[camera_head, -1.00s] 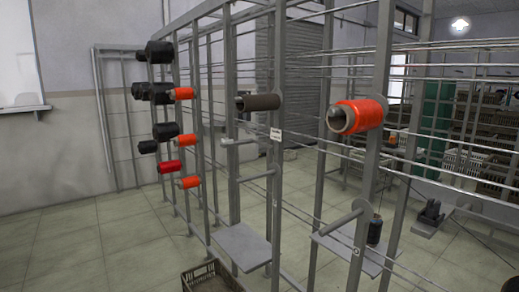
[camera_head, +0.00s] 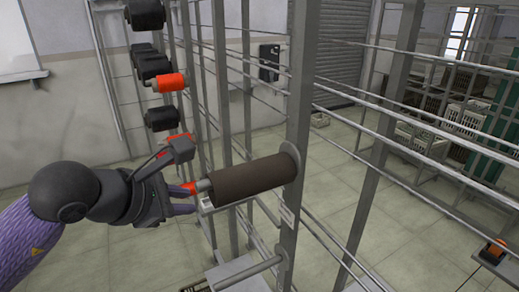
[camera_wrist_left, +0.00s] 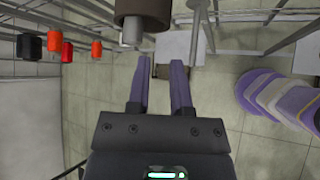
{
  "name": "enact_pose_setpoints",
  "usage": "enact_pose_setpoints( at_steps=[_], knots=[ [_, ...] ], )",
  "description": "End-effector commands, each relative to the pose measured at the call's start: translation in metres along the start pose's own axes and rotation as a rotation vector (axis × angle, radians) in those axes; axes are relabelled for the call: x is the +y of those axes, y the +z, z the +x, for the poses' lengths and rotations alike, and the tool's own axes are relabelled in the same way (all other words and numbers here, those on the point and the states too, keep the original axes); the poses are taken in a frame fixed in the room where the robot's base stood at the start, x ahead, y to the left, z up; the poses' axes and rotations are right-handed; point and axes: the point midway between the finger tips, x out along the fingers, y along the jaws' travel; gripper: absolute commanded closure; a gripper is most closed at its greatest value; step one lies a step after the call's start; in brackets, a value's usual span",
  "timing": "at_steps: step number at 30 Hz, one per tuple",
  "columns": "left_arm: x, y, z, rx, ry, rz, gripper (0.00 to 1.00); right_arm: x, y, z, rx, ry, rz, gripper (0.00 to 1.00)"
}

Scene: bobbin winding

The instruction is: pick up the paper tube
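The paper tube (camera_head: 250,182) is a dark brown cylinder lying roughly level on a grey spindle of the metal rack. The spindle's grey end sticks out at its left. My left gripper (camera_head: 188,180) is just left of this end, its fingers pointing toward the tube. In the left wrist view the gripper (camera_wrist_left: 160,63) has its two purple fingers apart with nothing between them. The tube (camera_wrist_left: 141,10) shows there at the top edge, beyond the fingertips and cut off by the frame. My right gripper is in neither current view.
The rack's upright post (camera_head: 299,90) stands at the tube's right end, with long rails running right. Black spools (camera_head: 163,118) and an orange spool (camera_head: 171,82) hang on the rack behind my left arm. A grey plate (camera_head: 243,268) lies below the tube.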

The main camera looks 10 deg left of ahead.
Motion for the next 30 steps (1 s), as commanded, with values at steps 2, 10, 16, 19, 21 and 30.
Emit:
enact_pose_setpoints(
  at_steps=[2, 10, 16, 19, 21, 30],
  knots=[
    [0.0, 0.003, 0.015, -0.002, -0.007, -0.004, 0.74, -0.001, 0.001, -0.009, -0.004, -0.001, 0.0, 0.41],
    [0.002, 0.012, 0.061, -0.003, -0.009, -0.008, 0.74, 0.001, 0.005, -0.037, -0.017, 0.001, -0.002, 0.41],
    [0.0, 0.009, 0.088, -0.003, -0.005, -0.004, 0.74, 0.003, -0.001, -0.04, -0.006, 0.004, -0.003, 0.41],
    [-0.001, 0.008, 0.088, -0.003, -0.004, -0.004, 0.74, 0.004, -0.001, -0.039, -0.006, 0.005, -0.004, 0.41],
    [-0.001, 0.008, 0.088, -0.003, -0.005, -0.004, 0.74, 0.004, -0.001, -0.039, -0.006, 0.006, -0.004, 0.41],
    [-0.001, 0.008, 0.088, -0.003, -0.005, -0.005, 1.0, 0.005, -0.001, -0.039, -0.005, 0.007, -0.004, 0.41]
  ],
)
